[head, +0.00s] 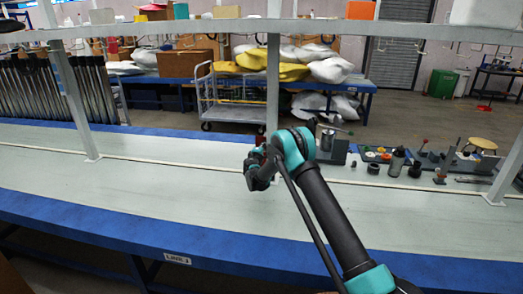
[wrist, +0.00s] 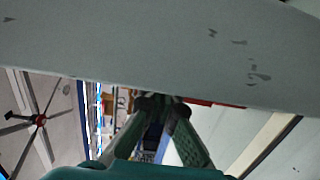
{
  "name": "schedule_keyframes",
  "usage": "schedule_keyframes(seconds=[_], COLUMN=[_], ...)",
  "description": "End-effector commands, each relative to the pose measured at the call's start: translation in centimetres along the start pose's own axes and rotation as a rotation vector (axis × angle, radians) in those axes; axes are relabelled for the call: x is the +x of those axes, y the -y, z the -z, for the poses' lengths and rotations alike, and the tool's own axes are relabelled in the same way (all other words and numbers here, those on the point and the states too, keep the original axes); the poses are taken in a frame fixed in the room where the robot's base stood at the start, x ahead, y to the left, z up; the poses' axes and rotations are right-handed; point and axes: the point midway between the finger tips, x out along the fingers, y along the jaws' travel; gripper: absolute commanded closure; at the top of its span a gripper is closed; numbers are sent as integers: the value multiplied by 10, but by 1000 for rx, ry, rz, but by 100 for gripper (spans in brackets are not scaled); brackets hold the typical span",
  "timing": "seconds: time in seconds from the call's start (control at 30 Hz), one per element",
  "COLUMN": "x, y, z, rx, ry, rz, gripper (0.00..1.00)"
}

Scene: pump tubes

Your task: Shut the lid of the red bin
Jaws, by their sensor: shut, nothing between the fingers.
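I cannot make out a red bin with a lid in either view. A small orange-red box (head: 360,10) sits on the upper shelf in the head view, with no lid that I can tell. My gripper (head: 256,168) hangs above the pale bench top, near the middle of the head view. Its fingers (wrist: 164,105) come together at the tips in the wrist view, shut with nothing between them.
The long bench (head: 150,196) has clear room left of my arm. Tools and parts crowd its right side, including a dark bottle (head: 396,163). Shelf posts (head: 273,85) rise from it. A cart (head: 228,105) and a green bin (head: 442,84) stand behind.

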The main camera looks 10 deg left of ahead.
Motion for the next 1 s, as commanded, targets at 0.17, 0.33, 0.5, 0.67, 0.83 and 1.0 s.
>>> schedule_keyframes(seconds=[0.17,0.33,0.5,0.67,0.83,1.0], x=[3,3,6,15,29,33], y=[0,0,-2,-7,-11,-13], z=[0,0,0,0,0,1], rx=[0,0,0,-4,-7,-7], ry=[0,0,2,3,1,0], rz=[0,0,24,93,131,130], gripper=[100,100,100,100,100,100])
